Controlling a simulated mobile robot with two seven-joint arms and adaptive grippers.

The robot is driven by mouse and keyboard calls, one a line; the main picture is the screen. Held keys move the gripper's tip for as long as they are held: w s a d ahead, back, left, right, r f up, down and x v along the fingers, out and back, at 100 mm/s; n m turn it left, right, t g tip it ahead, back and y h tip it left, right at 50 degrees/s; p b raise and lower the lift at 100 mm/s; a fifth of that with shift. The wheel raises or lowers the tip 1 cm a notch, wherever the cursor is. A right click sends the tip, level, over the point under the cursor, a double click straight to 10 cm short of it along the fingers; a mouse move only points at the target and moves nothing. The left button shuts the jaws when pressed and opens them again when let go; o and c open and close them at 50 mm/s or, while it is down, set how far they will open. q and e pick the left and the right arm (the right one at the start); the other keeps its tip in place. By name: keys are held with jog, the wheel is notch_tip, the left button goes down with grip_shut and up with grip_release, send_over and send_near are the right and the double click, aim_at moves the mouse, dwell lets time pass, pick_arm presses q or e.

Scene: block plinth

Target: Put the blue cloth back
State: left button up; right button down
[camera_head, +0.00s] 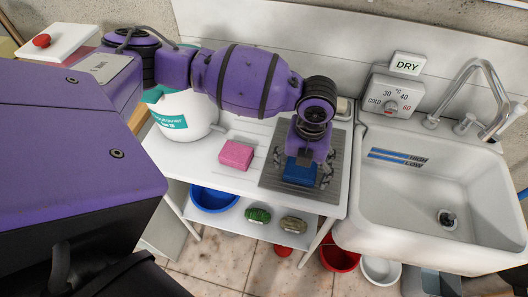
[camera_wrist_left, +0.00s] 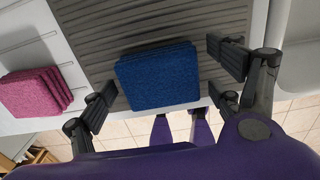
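The blue cloth (camera_head: 299,173) is a folded stack on the grey ribbed mat (camera_head: 270,178), at the mat's front part. In the left wrist view the cloth (camera_wrist_left: 158,77) lies between the spread fingers of my left gripper (camera_wrist_left: 168,80). In the head view this gripper (camera_head: 301,170) points down over the cloth, with a finger on either side. The fingers are open and appear clear of the cloth's sides. The gripper's palm and wrist hide part of the cloth in the head view. My right gripper is not in view.
A pink cloth stack (camera_head: 237,154) lies left of the mat on the white table (camera_head: 190,158). A white container (camera_head: 187,115) stands behind it. The sink (camera_head: 430,195) is at the right. A blue bowl (camera_head: 213,199) and green scrubbers (camera_head: 258,215) sit on the lower shelf.

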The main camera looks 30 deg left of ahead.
aim_at(302, 168)
pick_arm(q)
notch_tip(302, 168, up, 12)
jog(key=shift+r, duration=0.15)
dwell(0.5)
dwell(0.3)
